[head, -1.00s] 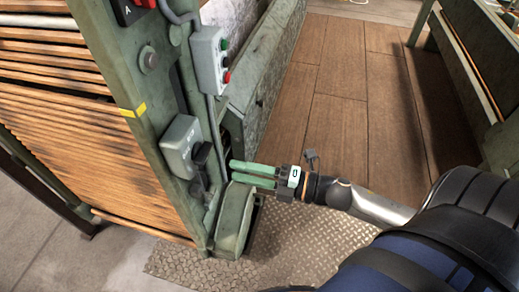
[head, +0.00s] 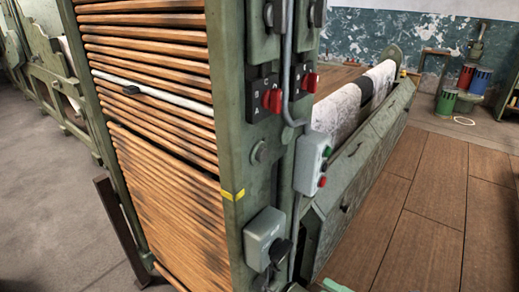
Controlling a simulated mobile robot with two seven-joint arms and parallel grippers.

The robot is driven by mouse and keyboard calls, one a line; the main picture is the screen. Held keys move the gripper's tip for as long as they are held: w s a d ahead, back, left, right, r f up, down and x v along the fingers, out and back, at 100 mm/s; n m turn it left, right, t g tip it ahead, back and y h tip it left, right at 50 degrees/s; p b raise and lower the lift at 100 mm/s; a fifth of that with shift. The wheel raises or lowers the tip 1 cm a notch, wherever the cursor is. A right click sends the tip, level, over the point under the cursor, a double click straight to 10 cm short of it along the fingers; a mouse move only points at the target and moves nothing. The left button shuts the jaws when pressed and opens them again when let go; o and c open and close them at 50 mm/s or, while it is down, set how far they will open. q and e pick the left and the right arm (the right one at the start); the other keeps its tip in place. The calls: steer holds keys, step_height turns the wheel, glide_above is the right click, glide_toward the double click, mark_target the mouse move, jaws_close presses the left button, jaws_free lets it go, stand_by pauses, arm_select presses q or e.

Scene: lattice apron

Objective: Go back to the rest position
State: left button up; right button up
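A green tip of my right gripper (head: 335,286) just shows at the bottom edge of the head view. It is to the right of and below the grey box with a black knob (head: 264,238) on the green machine post (head: 240,130). The rest of the gripper is below the picture, so I cannot tell whether it is open or shut. My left gripper is not in view.
The machine has wooden slats (head: 150,90), red switches (head: 272,100) and a grey button box (head: 313,163) on its post. A green trough (head: 365,160) runs behind it. Wooden floor (head: 425,230) lies clear at right. Coloured canisters (head: 481,80) stand at the back.

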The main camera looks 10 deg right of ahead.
arm_select(q)
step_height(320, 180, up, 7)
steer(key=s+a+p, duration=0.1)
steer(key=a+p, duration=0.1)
steer(key=p, duration=0.7)
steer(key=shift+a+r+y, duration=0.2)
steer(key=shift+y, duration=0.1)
arm_select(e)
steer(key=s+a+f+m+g+h, duration=0.2)
steer(key=f+m, duration=0.4)
steer(key=m, duration=0.6)
steer(key=s+a+f+m+g+h, duration=0.2)
steer(key=f+m+h, duration=0.4)
steer(key=m, duration=0.6)
steer(key=s+a+h, duration=0.1)
steer(key=s, duration=0.1)
steer(key=shift+s+f+g, duration=0.35)
steer(key=shift+s+g, duration=0.05)
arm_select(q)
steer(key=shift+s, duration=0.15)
